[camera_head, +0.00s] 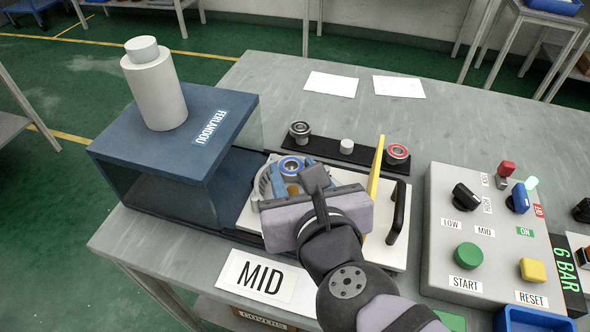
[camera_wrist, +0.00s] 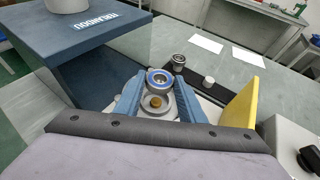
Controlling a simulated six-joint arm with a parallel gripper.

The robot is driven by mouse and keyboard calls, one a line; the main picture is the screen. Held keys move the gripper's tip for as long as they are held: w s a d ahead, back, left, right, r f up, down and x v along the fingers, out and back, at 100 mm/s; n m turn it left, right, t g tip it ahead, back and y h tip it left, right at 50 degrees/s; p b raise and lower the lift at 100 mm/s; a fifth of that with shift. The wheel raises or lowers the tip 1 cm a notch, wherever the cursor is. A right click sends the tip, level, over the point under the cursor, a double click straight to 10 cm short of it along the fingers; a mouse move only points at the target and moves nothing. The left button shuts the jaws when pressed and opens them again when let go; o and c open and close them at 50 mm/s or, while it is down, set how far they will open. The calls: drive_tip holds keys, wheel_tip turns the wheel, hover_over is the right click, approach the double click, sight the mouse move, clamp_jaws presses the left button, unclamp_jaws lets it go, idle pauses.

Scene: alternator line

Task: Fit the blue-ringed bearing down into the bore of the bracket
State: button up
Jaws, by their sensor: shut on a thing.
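The blue-ringed bearing (camera_head: 291,166) is held between my blue finger tips; it also shows in the wrist view (camera_wrist: 159,78), its ringed face turned up. My gripper (camera_wrist: 159,82) is shut on it. The grey bracket (camera_head: 262,186) sits on the white plate under and around the fingers. In the wrist view a round grey part of the bracket (camera_wrist: 145,104) with a brass-coloured centre (camera_wrist: 156,101) shows between the fingers, just nearer than the bearing. The bearing appears over the bracket's far part; the gap below it is hidden. My gripper body covers much of the bracket in the head view.
A blue press frame (camera_head: 180,140) with a white cylinder on top stands at left. A yellow upright plate (camera_head: 374,185) and a black handle (camera_head: 397,212) stand close at right. A black strip (camera_head: 340,152) behind carries a red-ringed bearing (camera_head: 397,153) and other small parts. A control box (camera_head: 480,240) is farther right.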

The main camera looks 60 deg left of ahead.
sight(295, 191)
drive_tip(key=shift+f+b, duration=1.4)
drive_tip(key=shift+f, duration=0.25)
drive_tip(key=shift+f+b, duration=0.45)
drive_tip(key=shift+b, duration=0.1)
drive_tip(key=o, duration=1.2)
wheel_tip(295, 191, up, 10)
drive_tip(key=p, duration=0.8)
